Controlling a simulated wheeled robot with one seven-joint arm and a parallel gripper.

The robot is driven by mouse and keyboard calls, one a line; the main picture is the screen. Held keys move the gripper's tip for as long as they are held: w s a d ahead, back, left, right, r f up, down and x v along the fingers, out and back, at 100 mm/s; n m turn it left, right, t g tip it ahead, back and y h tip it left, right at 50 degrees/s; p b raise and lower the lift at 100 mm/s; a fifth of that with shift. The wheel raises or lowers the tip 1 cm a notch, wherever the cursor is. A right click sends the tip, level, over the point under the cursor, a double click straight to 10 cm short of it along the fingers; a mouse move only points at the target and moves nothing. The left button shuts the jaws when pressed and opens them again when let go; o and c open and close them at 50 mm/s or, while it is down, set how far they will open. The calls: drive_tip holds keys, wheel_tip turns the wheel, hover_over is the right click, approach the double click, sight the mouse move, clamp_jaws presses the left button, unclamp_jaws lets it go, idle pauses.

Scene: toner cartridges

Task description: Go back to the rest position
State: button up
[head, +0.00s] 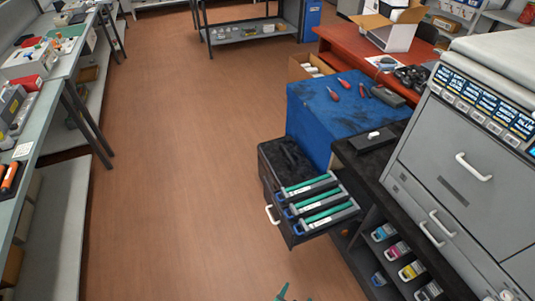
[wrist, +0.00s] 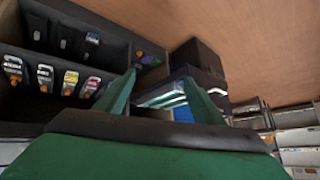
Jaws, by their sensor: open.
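My gripper (wrist: 165,85) shows in the wrist view with its two green fingers spread apart and nothing seen between them. In the head view only a small green tip of it (head: 282,293) shows at the bottom edge, over the floor and below the open drawer. The dark drawer (head: 273,165) stands pulled out and holds several green and grey toner cartridges (head: 320,197) side by side. The wrist view shows part of it beyond the fingers, partly hidden by them.
A grey printer cabinet (head: 445,160) stands at the right, above a shelf with several coloured cartridges (head: 398,250). A blue-topped cabinet (head: 330,120) with red-handled tools stands behind the drawer. A long workbench (head: 50,95) lines the left. The brown floor (head: 180,170) between is clear.

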drive_tip(key=s+a+r+n+t+y, duration=0.1)
drive_tip(key=s+a+r+n+t, duration=0.2)
drive_tip(key=s+r, duration=0.4)
drive_tip(key=s+a+r+n+t+y, duration=0.2)
drive_tip(key=s+a+r+n+t, duration=0.2)
drive_tip(key=r, duration=1.1)
drive_tip(key=s+a, duration=0.2)
drive_tip(key=s, duration=0.2)
drive_tip(key=shift+a+r+t, duration=0.25)
drive_tip(key=shift+a+t, duration=0.15)
drive_tip(key=shift+s, duration=0.1)
drive_tip(key=shift+c, duration=0.2)
